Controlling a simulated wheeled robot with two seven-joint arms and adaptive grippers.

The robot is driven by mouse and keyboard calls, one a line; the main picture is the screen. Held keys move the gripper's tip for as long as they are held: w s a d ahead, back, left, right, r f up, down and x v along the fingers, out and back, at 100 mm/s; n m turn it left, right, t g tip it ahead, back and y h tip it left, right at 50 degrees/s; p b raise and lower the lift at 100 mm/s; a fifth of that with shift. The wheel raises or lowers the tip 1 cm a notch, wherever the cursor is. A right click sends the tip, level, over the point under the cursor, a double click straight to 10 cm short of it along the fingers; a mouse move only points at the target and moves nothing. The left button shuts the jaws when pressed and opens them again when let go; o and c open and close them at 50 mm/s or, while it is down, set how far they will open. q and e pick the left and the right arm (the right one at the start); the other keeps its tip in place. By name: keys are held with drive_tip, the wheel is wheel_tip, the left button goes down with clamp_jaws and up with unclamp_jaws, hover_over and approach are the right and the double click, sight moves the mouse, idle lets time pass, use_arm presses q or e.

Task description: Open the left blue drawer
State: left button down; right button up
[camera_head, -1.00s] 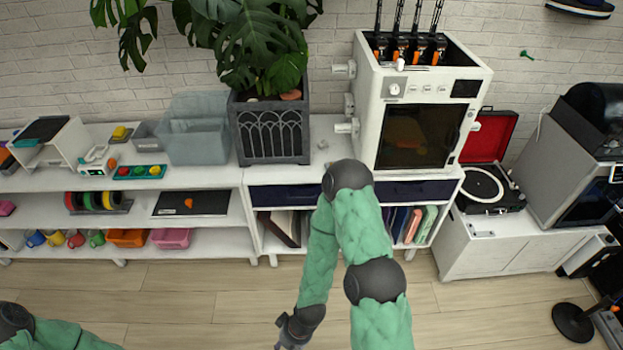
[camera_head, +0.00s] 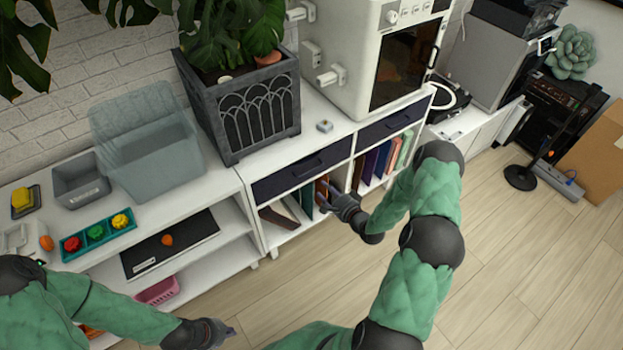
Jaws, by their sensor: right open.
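The left blue drawer (camera_head: 275,185) is a dark navy front in the white cabinet, below the planter. It looks shut and flush, with a dark handle (camera_head: 308,168) at its middle. My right gripper (camera_head: 325,196) is open and empty. It appears just below and in front of the drawer's right part, over the shelf opening; I see no contact with the handle. My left gripper (camera_head: 228,331) is low at the bottom of the view, in front of the shelf unit and away from the drawer. Its fingers are too small to read.
A second blue drawer (camera_head: 392,125) is to the right, under the white machine (camera_head: 365,60). The planter (camera_head: 250,110) stands on the cabinet top. Books (camera_head: 380,158) fill the lower shelf. The wooden floor (camera_head: 510,260) at right is clear.

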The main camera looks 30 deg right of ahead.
drive_tip(key=d+b+x, duration=0.1)
drive_tip(key=b+x, duration=0.2)
drive_tip(key=x, duration=0.7)
drive_tip(key=shift+w+a, duration=0.45)
drive_tip(key=shift+r, duration=0.15)
clamp_jaws()
